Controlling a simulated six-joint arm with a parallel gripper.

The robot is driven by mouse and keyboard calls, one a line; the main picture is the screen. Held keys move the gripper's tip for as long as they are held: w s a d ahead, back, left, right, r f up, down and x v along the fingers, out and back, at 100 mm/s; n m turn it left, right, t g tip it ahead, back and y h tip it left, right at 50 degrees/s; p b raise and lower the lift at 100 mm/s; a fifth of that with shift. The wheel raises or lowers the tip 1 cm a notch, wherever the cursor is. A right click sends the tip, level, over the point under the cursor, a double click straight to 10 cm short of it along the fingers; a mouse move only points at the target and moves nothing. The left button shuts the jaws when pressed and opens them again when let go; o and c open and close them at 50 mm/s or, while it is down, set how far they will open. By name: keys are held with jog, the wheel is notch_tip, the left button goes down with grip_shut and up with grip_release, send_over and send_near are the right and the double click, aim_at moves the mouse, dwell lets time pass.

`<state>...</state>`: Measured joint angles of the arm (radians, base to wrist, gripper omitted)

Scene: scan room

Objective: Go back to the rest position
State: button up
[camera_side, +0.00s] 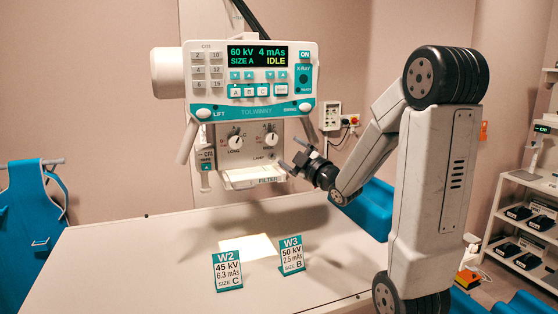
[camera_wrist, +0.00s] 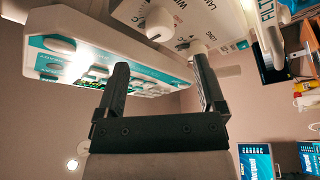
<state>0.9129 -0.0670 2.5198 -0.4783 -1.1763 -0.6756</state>
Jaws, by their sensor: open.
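My gripper (camera_side: 294,159) is in the air beside the lower right of the X-ray head's control panel (camera_side: 250,75), near the filter tray (camera_side: 252,178). In the wrist view my gripper (camera_wrist: 158,82) has its two fingers apart with nothing between them. The control panel (camera_wrist: 110,65) appears tilted in that view, behind the left finger. A knob (camera_wrist: 160,22) shows beyond the fingertips. The display reads 60 kV, 4 mAs, SIZE A, IDLE. Whether a finger touches the head cannot be told.
A table (camera_side: 120,260) stands below, with a W2 card (camera_side: 228,271) and a W3 card (camera_side: 292,255) upright on it, and a lit patch (camera_side: 248,246) behind them. A blue apron (camera_side: 32,215) hangs at left. A shelf (camera_side: 525,180) stands at right. Wall sockets (camera_side: 330,116) are behind my arm.

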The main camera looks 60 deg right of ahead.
jog(key=w+a+f+m+g+y, duration=0.2)
jog(key=w+a+f+g, duration=0.15)
jog(key=a+f, duration=0.3)
jog(key=w+a+f+m+g+y, duration=0.25)
jog(key=a+f+g, duration=0.2)
jog(key=f, duration=0.35)
jog(key=s+a+f+g+y, duration=0.2)
jog(key=s+a+f+g, duration=0.2)
jog(key=a, duration=0.4)
jog(key=s+a+f+m+g+y, duration=0.1)
jog(key=s+a+f+g, duration=0.3)
jog(key=a, duration=0.4)
jog(key=shift+s+a+f+y, duration=0.15)
jog(key=shift+s+f+y, duration=0.1)
jog(key=shift+f+y, duration=0.45)
jog(key=shift+m, duration=0.25)
